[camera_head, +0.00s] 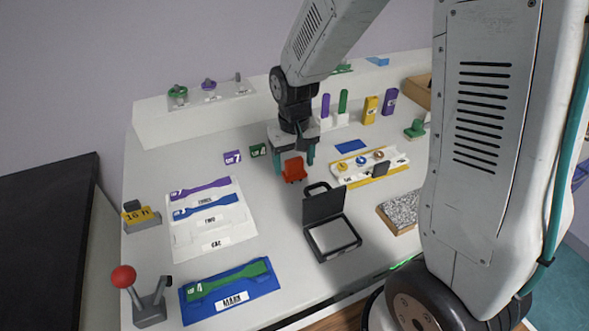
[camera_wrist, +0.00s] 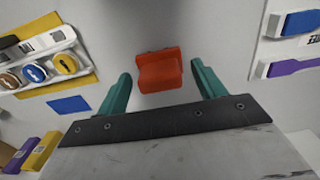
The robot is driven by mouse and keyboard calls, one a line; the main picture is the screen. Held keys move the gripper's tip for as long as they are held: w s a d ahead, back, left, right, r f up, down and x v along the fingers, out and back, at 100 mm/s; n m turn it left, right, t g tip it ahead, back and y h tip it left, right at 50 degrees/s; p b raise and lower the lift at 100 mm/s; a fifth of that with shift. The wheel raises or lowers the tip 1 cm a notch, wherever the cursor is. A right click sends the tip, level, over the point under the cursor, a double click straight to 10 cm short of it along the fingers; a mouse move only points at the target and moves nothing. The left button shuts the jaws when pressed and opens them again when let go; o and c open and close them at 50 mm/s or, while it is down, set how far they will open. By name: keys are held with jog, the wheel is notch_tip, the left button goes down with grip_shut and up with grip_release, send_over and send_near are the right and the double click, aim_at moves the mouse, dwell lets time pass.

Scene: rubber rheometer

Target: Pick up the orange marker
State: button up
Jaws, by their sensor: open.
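The orange marker (camera_head: 294,169) is a small orange-red, stepped block on the white table, near the middle. It also shows in the wrist view (camera_wrist: 159,71), at the upper middle. My gripper (camera_head: 294,163) is over the table at the marker, with its teal fingers apart. In the wrist view my gripper (camera_wrist: 160,88) has one finger on each side of the marker, with clear gaps and no contact. The gripper is open and empty. The exact height of the fingertips over the table is hard to tell.
An open black case (camera_head: 331,225) stands just in front of the marker. A white-and-yellow tray (camera_head: 370,172) with round pieces lies to the right, near a blue patch (camera_head: 351,146). Small purple (camera_head: 232,157) and green (camera_head: 258,150) tags stand left. A white specimen board (camera_head: 210,237) lies front left.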

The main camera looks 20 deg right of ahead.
aim_at(294, 159)
jog(key=shift+f, duration=0.2)
jog(key=c, duration=1.1)
jog(key=shift+r, duration=0.15)
notch_tip(294, 159, up, 10)
jog(key=shift+f, duration=0.1)
